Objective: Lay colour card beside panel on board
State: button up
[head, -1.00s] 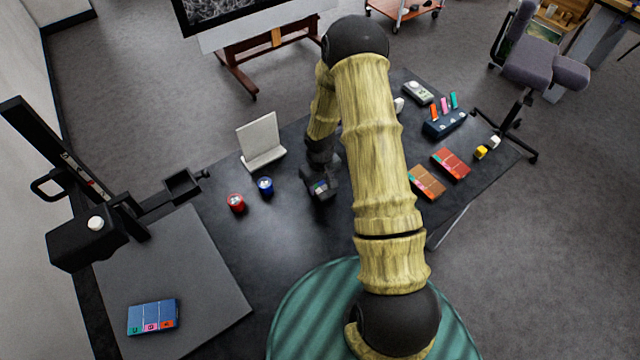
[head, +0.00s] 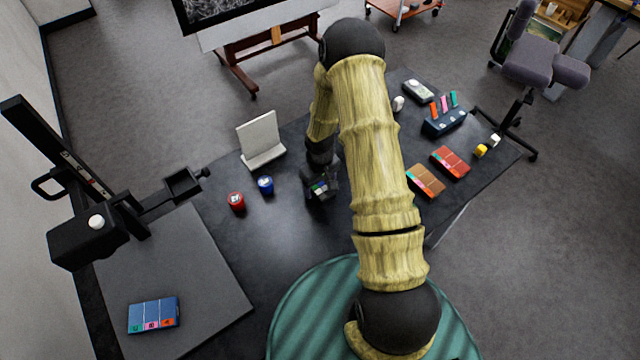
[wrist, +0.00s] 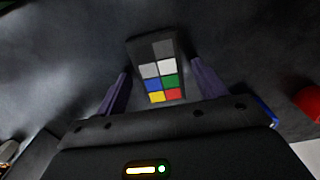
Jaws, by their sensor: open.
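The colour card (wrist: 168,82) is a dark card with grey, white, blue, green, yellow and red patches. In the wrist view it lies between the two fingers of my gripper (wrist: 160,70), which are open with a gap on each side. In the head view my gripper (head: 320,190) is low over the middle of the black table, with some coloured patches showing at it. The grey board (head: 205,275) of the copy stand is at the left. The blue panel (head: 153,312) with coloured tabs lies on its near left part.
A red pot (head: 236,201) and a blue pot (head: 265,185) stand between my gripper and the board. A white stand (head: 260,140) is behind them. The copy stand's column (head: 75,175) rises at the left. Orange panels (head: 450,162) lie at the right. The board right of the blue panel is clear.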

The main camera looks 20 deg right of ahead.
aim_at(320, 188)
notch_tip(320, 188, up, 12)
jog(key=b, duration=0.3)
dwell(0.3)
jog(key=shift+r, duration=0.15)
dwell(0.3)
jog(key=s+a+r+m+t, duration=0.2)
jog(key=s+r+m, duration=0.1)
jog(key=s+r, duration=0.9)
jog(key=s, duration=0.3)
jog(key=shift+s+a+r+m+t, duration=0.15)
jog(key=shift+a+r+m+t, duration=0.15)
jog(key=shift+a+r, duration=0.1)
